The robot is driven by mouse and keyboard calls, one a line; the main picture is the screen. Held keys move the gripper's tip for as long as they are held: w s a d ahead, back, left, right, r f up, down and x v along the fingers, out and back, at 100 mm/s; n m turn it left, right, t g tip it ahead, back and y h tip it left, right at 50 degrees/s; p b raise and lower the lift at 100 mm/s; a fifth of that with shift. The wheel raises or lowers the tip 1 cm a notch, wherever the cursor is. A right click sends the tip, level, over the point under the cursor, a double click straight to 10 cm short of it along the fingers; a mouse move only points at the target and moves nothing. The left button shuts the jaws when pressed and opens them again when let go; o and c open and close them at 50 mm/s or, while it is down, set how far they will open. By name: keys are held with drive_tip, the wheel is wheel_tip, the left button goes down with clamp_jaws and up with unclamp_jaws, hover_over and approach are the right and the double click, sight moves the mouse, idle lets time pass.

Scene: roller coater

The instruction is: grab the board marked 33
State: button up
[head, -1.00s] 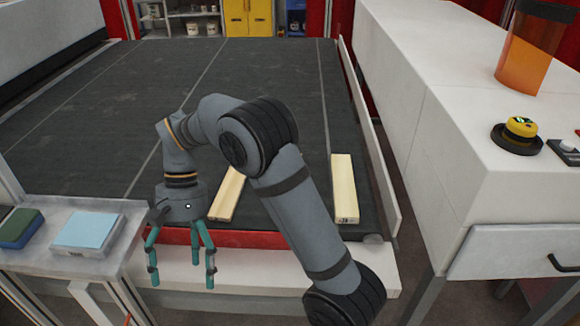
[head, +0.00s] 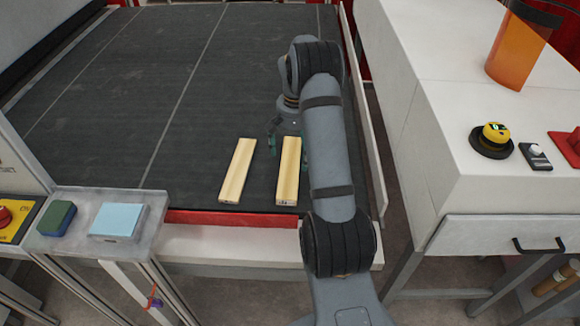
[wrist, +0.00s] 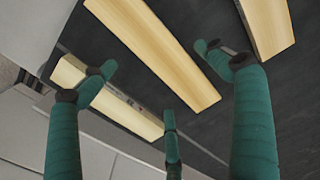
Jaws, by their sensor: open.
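Pale wooden boards lie on the dark belt. In the head view one board (head: 237,172) is on the left and another board (head: 288,178) is to its right; the right one's near end has a small dark mark, too small to read. In the wrist view three boards show: a middle one (wrist: 160,52), an upper right one (wrist: 268,24) and a lower left one (wrist: 112,100) with an unreadable dark mark on its side. I cannot tell which is 33. My gripper (head: 288,148), with teal fingers, is open and empty above the right visible board's far part.
A red strip (head: 235,218) and a white ledge edge the belt's front. A low white rail (head: 362,130) bounds its right side. A white cabinet (head: 480,190) stands further right. The belt left of the boards is clear.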

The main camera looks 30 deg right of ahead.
sight(294, 166)
drive_tip(key=shift+s+f+p, duration=0.1)
drive_tip(key=shift+f+p, duration=0.25)
wheel_tip(294, 166, down, 4)
drive_tip(key=shift+a+f+p, duration=0.1)
drive_tip(key=shift+f+p, duration=0.1)
drive_tip(key=shift+p, duration=0.65)
drive_tip(key=shift+c, duration=0.3)
drive_tip(key=c, duration=1.4)
